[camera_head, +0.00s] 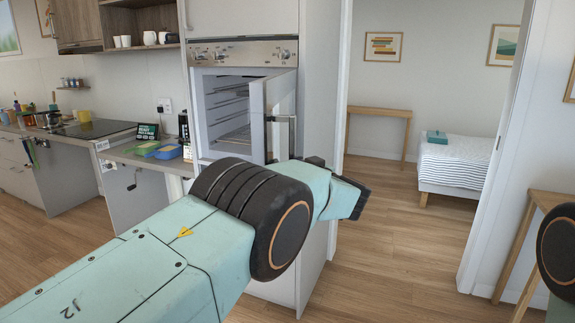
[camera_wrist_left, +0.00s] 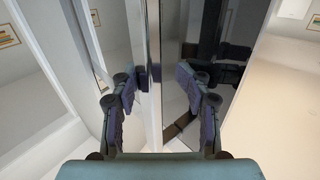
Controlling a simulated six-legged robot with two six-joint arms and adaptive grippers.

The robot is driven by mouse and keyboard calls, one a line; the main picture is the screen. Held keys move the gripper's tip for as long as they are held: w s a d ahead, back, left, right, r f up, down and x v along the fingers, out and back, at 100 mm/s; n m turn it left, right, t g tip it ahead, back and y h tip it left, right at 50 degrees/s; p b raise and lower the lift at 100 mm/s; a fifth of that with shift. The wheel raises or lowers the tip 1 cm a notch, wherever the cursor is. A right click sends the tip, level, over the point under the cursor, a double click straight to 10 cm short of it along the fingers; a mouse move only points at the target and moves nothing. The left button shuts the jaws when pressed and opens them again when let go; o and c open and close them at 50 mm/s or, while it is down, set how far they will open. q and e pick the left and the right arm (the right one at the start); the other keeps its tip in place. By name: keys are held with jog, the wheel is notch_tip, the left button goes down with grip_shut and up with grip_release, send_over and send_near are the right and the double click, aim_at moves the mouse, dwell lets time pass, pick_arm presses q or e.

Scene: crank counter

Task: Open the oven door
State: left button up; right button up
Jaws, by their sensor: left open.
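The oven (camera_head: 225,108) is built into a tall white cabinet, and its lit inside with wire racks shows. The oven door (camera_head: 257,120) is partly open, swung out from the right side of the opening. Its handle (camera_head: 291,138) shows in the head view, with the lower part behind my arm. My left gripper (camera_head: 350,199) is in front of the cabinet, to the right of and below the handle. In the left wrist view, my left gripper (camera_wrist_left: 161,88) is open, with a pale upright edge and dark glossy surface between or beyond its fingers; contact cannot be told.
A control panel with knobs (camera_head: 243,53) is above the oven. A counter (camera_head: 125,150) with a cooktop, tubs and a small crank device stands at the left. A doorway at the right shows a bed (camera_head: 455,160) and a wooden table (camera_head: 380,112). Floor (camera_head: 390,220) is clear there.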

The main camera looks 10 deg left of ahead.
aim_at(291, 126)
pick_arm(q)
jog(key=shift+w+r, duration=0.15)
jog(key=shift+r, duration=0.45)
jog(key=r, duration=0.7)
jog(key=shift+s+r, duration=0.2)
jog(key=shift+w+r, duration=0.15)
jog(key=shift+r, duration=0.6)
